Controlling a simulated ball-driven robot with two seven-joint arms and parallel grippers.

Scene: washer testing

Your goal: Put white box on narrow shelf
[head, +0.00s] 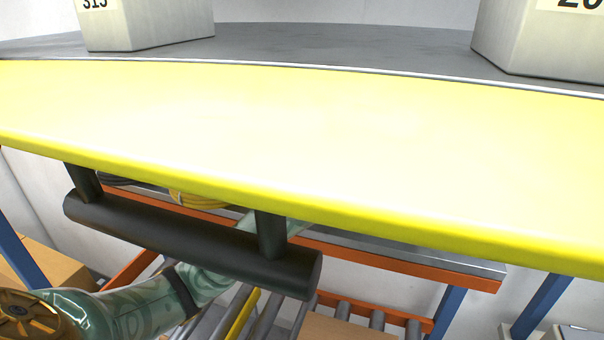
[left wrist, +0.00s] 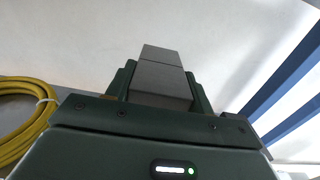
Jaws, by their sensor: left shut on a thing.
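A shelf with an orange edge and a grey top (head: 455,262) shows below the yellow panel. I cannot tell whether it is the narrow shelf. My right gripper is not in view.
A large yellow panel (head: 300,140) with a black bar handle (head: 190,243) fills the middle. Numbered pale blocks (head: 150,25) stand on the grey surface behind it. A yellow coil (head: 195,198) lies on the shelf and shows in the left wrist view (left wrist: 22,125). Blue posts (left wrist: 285,90) stand right.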

